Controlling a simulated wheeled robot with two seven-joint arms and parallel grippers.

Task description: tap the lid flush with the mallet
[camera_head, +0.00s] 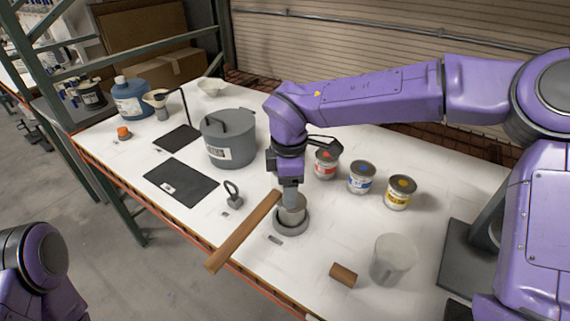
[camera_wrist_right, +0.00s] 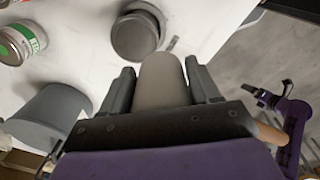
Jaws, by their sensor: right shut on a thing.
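My right gripper (camera_head: 290,190) is shut on the mallet and points down. The mallet's pale grey cylindrical head (camera_wrist_right: 162,80) sits between its two fingers in the right wrist view. The wooden handle (camera_head: 242,233) sticks out toward the table's front edge.
Red, blue and yellow-labelled cans (camera_head: 361,178) stand right of the gripper. A grey lidded pot (camera_head: 228,140), dark mats (camera_head: 181,184) and a ring-topped weight (camera_head: 233,196) lie left.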

